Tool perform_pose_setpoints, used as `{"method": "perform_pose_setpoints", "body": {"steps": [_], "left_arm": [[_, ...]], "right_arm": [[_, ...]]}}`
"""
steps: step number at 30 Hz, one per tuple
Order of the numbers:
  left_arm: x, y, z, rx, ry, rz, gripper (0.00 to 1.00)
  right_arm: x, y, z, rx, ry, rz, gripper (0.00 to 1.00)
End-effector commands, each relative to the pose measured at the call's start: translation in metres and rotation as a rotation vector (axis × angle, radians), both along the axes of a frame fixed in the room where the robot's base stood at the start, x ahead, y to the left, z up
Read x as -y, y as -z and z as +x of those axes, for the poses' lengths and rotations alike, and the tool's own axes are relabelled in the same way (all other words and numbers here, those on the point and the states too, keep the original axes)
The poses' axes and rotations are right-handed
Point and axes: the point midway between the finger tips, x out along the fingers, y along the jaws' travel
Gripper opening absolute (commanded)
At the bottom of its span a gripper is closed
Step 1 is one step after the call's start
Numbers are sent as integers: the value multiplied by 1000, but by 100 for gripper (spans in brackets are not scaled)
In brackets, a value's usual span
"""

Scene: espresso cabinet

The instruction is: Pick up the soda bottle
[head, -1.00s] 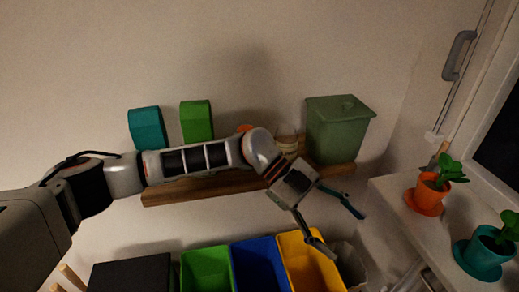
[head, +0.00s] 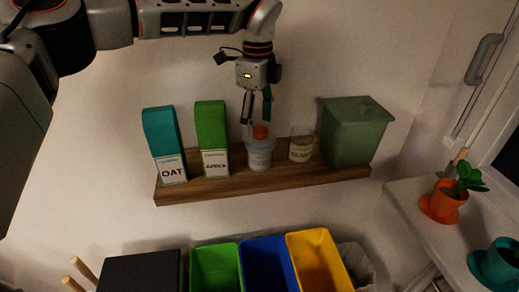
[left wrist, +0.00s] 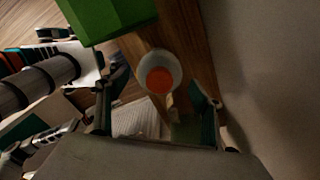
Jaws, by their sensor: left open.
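The soda bottle (head: 260,152) is clear with an orange cap and stands upright on the wooden shelf (head: 230,188). In the left wrist view the bottle's orange cap (left wrist: 160,80) is seen from above, near the middle. My left gripper (head: 256,120) points down just above the bottle, its fingers apart and nothing held between them. In the left wrist view the fingers of my left gripper (left wrist: 150,98) show on either side, below the cap in the picture. My right gripper is not in view.
Left of the bottle stand a green carton (head: 212,138) and a teal oat carton (head: 163,145). Right of it are a glass jar (head: 302,148) and a green lidded bin (head: 355,133). Green, blue and yellow bins (head: 318,262) sit below. The wall is close behind.

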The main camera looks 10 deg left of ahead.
Motion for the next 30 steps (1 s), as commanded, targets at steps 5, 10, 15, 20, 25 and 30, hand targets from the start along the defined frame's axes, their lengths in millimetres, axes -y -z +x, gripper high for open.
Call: {"method": "perform_pose_setpoints", "body": {"steps": [5, 10, 15, 20, 25, 30], "left_arm": [[0, 19, 0, -2, 1, -1, 66], [2, 41, 0, -5, 3, -1, 66], [3, 63, 0, -5, 3, -2, 66], [3, 69, 1, -3, 3, -2, 66], [3, 69, 1, -2, 3, -3, 64], [3, 69, 1, -3, 4, -2, 24]], "right_arm": [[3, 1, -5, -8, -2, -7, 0], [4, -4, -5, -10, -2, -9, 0], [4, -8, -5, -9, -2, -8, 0], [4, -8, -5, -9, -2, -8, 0], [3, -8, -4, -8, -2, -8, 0], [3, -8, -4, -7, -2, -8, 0]]}}
